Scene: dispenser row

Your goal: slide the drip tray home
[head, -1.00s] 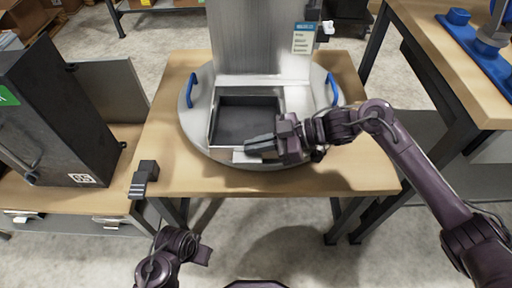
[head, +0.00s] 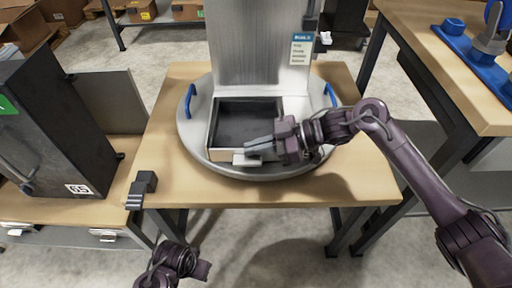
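The drip tray (head: 247,126) is a square metal tray with a dark floor. It lies on a round metal plate (head: 196,146) with blue handles, in front of the tall metal dispenser (head: 258,45). Its back edge is close to the dispenser's foot; I cannot tell whether part of it is underneath. A pale tab (head: 246,160) sticks out at its front. My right gripper (head: 249,147) is at the tray's front right edge, just above the tab. Its fingers look shut together with nothing between them; contact is hard to tell. My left gripper is not in view, only arm links at the bottom.
The plate stands on a wooden table (head: 340,188). A small dark block (head: 142,187) sits at its left front edge. A black cabinet (head: 55,125) stands on the left bench. A right-hand table (head: 478,78) carries blue parts. The table's front right is clear.

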